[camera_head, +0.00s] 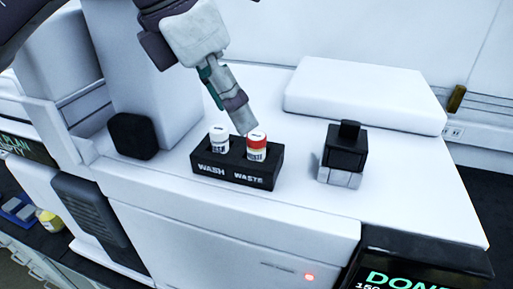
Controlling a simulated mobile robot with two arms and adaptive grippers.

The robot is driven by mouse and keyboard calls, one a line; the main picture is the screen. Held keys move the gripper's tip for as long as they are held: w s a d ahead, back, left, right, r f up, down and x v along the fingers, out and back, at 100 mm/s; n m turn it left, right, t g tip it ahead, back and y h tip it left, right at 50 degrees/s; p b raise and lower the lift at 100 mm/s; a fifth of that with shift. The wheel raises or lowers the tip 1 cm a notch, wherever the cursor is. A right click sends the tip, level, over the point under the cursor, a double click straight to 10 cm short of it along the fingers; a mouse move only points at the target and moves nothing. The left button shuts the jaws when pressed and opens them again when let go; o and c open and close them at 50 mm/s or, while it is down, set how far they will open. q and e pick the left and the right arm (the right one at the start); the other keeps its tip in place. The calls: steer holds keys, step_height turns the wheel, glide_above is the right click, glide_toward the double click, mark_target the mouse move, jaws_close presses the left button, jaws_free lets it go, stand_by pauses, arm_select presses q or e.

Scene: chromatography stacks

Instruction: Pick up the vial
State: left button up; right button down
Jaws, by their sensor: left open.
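Two small vials stand upright in a black holder (222,172) marked WASH and WASTE, on top of a white instrument. The white-capped vial (219,141) is in the WASH slot on the left. The vial with the red band and white cap (257,146) is in the WASTE slot on the right. My left gripper (243,127) reaches down from above, its tip just behind and above the red-banded vial. It is open; I cannot tell whether it touches that vial. The task does not say which vial. My right gripper is not in view.
A black and grey block (345,153) stands right of the holder. A raised white cover (364,95) lies behind it. A black rounded block (132,136) and a white column (140,65) are on the left. The white top is clear on the right.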

mark_target(255, 136)
arm_select(q)
steer(key=shift+d+f+p, duration=0.7)
steer(key=shift+f, duration=0.2)
steer(key=p+x, duration=0.1)
steer(key=x, duration=0.2)
steer(key=shift+d, duration=0.2)
steer(key=shift+f, duration=0.2)
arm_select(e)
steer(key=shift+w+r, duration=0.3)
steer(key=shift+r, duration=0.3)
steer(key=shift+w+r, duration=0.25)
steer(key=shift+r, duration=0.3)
arm_select(q)
steer(key=c, duration=1.1)
jaws_close()
steer(key=shift+r, duration=0.1)
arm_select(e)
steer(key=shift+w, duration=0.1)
